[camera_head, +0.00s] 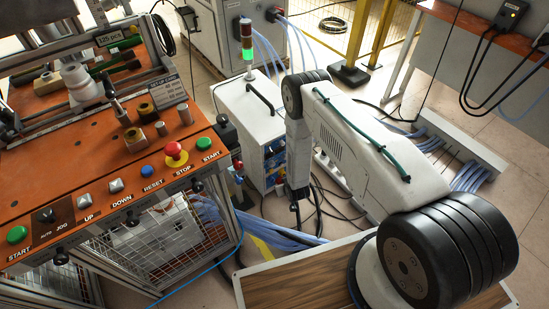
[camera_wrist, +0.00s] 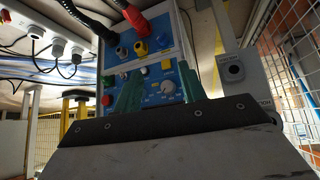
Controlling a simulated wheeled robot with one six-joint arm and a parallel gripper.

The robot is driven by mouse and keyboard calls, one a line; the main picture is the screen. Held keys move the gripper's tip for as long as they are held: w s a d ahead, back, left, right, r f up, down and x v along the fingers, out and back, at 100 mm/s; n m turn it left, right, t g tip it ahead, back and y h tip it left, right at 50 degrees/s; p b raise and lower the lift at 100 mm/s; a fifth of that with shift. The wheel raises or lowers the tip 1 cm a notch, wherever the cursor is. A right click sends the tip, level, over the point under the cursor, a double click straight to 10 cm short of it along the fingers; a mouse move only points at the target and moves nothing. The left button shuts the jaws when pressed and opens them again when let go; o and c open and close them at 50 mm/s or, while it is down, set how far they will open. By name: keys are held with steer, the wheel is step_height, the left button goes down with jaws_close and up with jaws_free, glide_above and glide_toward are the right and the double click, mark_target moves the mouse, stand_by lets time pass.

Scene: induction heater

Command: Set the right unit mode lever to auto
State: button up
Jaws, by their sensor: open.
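An AUTO/JOG selector with a small dark lever (camera_head: 47,215) is on the front panel of the orange machine at the left of the head view. Which way its lever points is too small to tell. I cannot tell whether it is the right unit's lever. My gripper (camera_wrist: 159,78) shows in the wrist view as two green fingers, apart and empty. Behind them is a blue control panel (camera_wrist: 152,68) with a white dial (camera_wrist: 167,87) and coloured sockets. A grey box with a round dark control (camera_wrist: 234,69) is right of the panel.
The orange machine's panel (camera_head: 120,193) carries several push buttons, including a red stop button (camera_head: 176,150). A white cabinet (camera_head: 243,125) with a green-lit signal tower (camera_head: 247,55) stands beside my arm. Blue cables (camera_head: 285,239) lie on the floor below.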

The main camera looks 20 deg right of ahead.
steer(key=w+r+t, duration=0.6)
steer(key=w+t, duration=0.4)
steer(key=w, duration=0.2)
steer(key=shift+w+a+r+y, duration=0.15)
steer(key=shift+a+r+y, duration=0.15)
steer(key=shift+a, duration=0.1)
steer(key=shift+n, duration=0.3)
jaws_close()
